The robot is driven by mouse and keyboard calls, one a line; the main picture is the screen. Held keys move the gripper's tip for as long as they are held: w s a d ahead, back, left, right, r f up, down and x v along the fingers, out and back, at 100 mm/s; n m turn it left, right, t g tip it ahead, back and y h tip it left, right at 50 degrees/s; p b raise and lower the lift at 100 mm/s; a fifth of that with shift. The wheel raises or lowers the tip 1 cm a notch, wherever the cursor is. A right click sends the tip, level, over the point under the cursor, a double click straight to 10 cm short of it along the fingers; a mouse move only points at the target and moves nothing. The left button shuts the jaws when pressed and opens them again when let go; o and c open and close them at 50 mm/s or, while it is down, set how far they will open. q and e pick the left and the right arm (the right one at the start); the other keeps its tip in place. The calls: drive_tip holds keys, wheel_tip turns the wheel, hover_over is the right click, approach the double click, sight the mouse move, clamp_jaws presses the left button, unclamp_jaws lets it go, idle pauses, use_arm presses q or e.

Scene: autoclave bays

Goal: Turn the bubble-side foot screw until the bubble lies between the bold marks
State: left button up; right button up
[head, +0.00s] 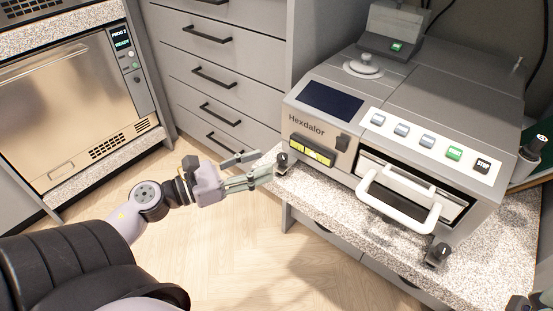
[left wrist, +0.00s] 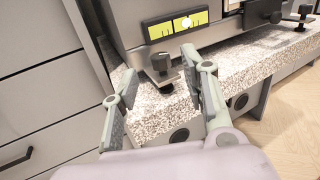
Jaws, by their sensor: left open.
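The grey Hexdalor autoclave (head: 340,130) stands on a speckled counter. Its yellow-green level vial (head: 312,150) is on the lower left front and shows larger in the left wrist view (left wrist: 160,30). There a pale bubble (left wrist: 186,22) appears right of the vial's middle; its exact place against the bold marks is too small to tell. A black foot screw (head: 283,160) sits below the vial, at the counter corner. My left gripper (head: 256,168) is open just left of it. In the left wrist view the screw knob (left wrist: 161,65) appears between the spread fingers, with no clear contact.
A second foot screw (head: 437,256) stands at the autoclave's right front. A white handle (head: 400,205) sticks out from the front. The speckled counter (head: 340,205) leaves a narrow ledge before the autoclave. Grey drawers (head: 215,75) with black handles stand behind my left gripper. The wooden floor is clear.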

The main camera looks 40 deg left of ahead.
sight(276, 167)
use_arm(q)
drive_tip(key=x, duration=0.5)
drive_tip(key=shift+c, duration=0.5)
clamp_jaws()
